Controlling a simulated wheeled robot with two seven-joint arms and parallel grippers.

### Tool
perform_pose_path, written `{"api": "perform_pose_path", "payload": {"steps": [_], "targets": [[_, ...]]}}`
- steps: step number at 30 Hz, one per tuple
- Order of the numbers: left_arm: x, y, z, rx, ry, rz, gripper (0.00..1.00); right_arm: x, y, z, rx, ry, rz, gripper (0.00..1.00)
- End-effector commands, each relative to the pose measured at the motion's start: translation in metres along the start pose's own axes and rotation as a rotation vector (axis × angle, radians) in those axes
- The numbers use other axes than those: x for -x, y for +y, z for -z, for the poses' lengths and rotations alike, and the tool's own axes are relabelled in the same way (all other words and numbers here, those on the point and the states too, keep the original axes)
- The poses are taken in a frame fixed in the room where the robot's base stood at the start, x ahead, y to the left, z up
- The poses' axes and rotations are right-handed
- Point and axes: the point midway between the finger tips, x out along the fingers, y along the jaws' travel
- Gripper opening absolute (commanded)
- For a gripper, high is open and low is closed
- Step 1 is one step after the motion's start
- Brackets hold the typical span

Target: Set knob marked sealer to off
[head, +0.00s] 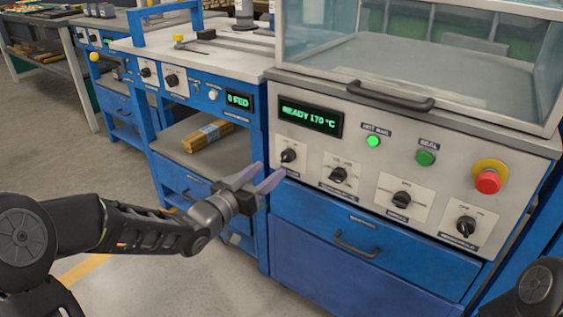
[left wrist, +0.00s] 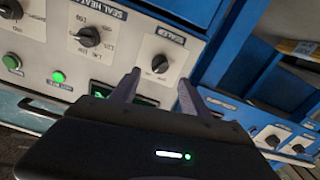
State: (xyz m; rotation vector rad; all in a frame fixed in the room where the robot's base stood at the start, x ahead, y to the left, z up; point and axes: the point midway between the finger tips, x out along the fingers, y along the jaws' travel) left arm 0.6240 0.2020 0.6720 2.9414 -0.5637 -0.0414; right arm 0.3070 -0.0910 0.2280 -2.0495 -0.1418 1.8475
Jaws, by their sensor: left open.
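The sealer knob (head: 288,156) is a black rotary knob on a pale plate, the leftmost on the sealing machine's front panel. In the left wrist view its label reads SEALER, upside down, and the knob (left wrist: 160,63) shows between and just beyond my fingertips. Which position its pointer marks is too small to tell. My left gripper (head: 270,173) is open and empty, with its pale purple fingers pointing at the knob, apparently short of touching it. The left gripper (left wrist: 159,78) also shows at the bottom of its wrist view. My right gripper is out of view.
The seal heater knob (head: 338,174) is close to the right, with more knobs beyond. A green display (head: 310,116) reads READY 170 °C. Green lamps (head: 373,141) and a red emergency button (head: 488,180) are farther right. A drawer handle (head: 355,246) sticks out below. A guard handle (head: 390,96) juts out above.

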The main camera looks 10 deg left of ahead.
Motion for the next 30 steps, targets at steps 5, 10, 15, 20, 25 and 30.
{"api": "perform_pose_path", "payload": {"steps": [5, 10, 15, 20, 25, 30], "targets": [[-0.026, 0.0, -0.003, 0.002, 0.002, -0.002, 0.54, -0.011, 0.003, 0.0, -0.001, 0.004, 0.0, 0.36], [-0.052, 0.0, -0.003, 0.001, 0.001, -0.001, 0.54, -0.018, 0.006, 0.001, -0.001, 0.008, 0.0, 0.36], [-0.067, 0.0, -0.002, 0.002, 0.0, -0.001, 0.54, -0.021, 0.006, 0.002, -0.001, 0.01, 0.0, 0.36], [-0.069, 0.0, 0.0, 0.002, 0.0, 0.001, 0.54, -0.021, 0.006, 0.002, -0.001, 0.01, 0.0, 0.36], [-0.068, 0.0, 0.0, 0.002, 0.0, 0.0, 0.5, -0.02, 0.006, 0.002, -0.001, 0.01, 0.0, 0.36], [-0.068, 0.0, -0.001, 0.002, 0.0, 0.0, 0.36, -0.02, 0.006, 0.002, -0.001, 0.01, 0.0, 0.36]]}}
